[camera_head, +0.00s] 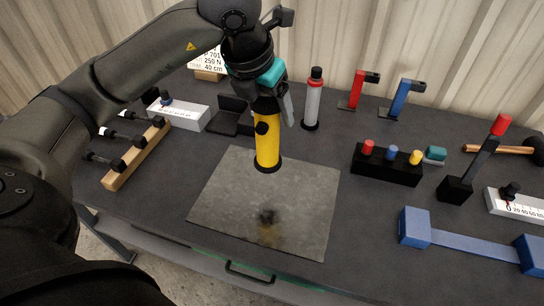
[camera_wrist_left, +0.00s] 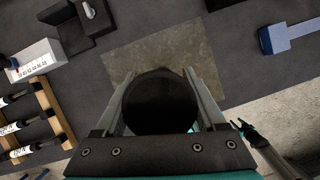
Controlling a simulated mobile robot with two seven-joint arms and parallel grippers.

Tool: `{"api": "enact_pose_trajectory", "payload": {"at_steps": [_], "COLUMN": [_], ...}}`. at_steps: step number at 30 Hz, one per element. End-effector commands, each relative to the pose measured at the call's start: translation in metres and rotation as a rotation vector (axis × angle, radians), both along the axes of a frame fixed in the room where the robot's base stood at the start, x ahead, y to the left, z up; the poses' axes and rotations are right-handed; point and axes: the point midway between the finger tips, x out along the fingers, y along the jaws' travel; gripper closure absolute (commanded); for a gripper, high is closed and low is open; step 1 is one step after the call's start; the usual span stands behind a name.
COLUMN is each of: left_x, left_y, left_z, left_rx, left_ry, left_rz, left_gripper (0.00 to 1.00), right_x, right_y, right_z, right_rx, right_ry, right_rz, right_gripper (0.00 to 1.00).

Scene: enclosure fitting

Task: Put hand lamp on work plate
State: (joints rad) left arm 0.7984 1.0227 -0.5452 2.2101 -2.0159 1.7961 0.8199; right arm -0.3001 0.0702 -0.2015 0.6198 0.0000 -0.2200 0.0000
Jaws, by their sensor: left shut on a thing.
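The hand lamp (camera_head: 267,145) is a yellow cylinder with a black base ring and a black side knob. My left gripper (camera_head: 271,100) is shut on its upper part and holds it upright. The work plate (camera_head: 224,200) is a flat grey square on the table. The lamp hangs above the plate's far part, with a gap, and its blurred reflection shows lower on the plate. In the left wrist view the lamp's dark round end (camera_wrist_left: 160,102) sits between the fingers, over the plate (camera_wrist_left: 165,48). My right gripper (camera_wrist_left: 243,130) shows small at the lower right there.
A grey cylinder with a red band (camera_head: 313,100) stands just behind the plate. A black holder (camera_head: 232,117) is behind left. A wooden rack (camera_head: 137,155) stands left, a black button block (camera_head: 387,165) right, and a blue bar (camera_head: 470,243) front right. The plate is clear.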

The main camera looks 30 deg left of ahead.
Motion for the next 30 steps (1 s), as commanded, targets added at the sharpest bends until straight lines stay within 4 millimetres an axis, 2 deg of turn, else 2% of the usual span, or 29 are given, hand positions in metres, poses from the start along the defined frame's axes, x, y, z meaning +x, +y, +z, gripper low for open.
{"api": "enact_pose_trajectory", "payload": {"at_steps": [1, 3, 7, 14, 22, 30], "left_x": [-0.001, -0.001, -0.001, 0.000, 0.000, 0.001], "left_y": [0.000, 0.000, 0.000, 0.000, 0.000, 0.000], "left_z": [-0.018, -0.034, -0.056, -0.070, -0.107, -0.108], "left_rx": [0.001, 0.001, 0.001, 0.000, 0.000, 0.000], "left_ry": [0.006, 0.005, 0.002, -0.001, 0.000, -0.003], "left_rz": [0.000, -0.001, -0.001, 0.000, 0.000, 0.000], "left_gripper": [1.00, 1.00, 1.00, 1.00, 1.00, 1.00], "right_x": [0.000, 0.000, 0.000, 0.000, 0.000, 0.001], "right_y": [0.000, -0.001, -0.002, -0.007, -0.008, -0.008], "right_z": [-0.004, -0.007, -0.010, -0.011, -0.017, -0.017], "right_rx": [0.000, -0.001, -0.003, -0.008, -0.011, -0.011], "right_ry": [0.000, 0.000, -0.001, -0.001, 0.000, 0.000], "right_rz": [0.001, 0.001, 0.002, 0.003, 0.003, 0.002], "right_gripper": [0.50, 0.50, 0.50, 0.50, 0.50, 0.50]}}
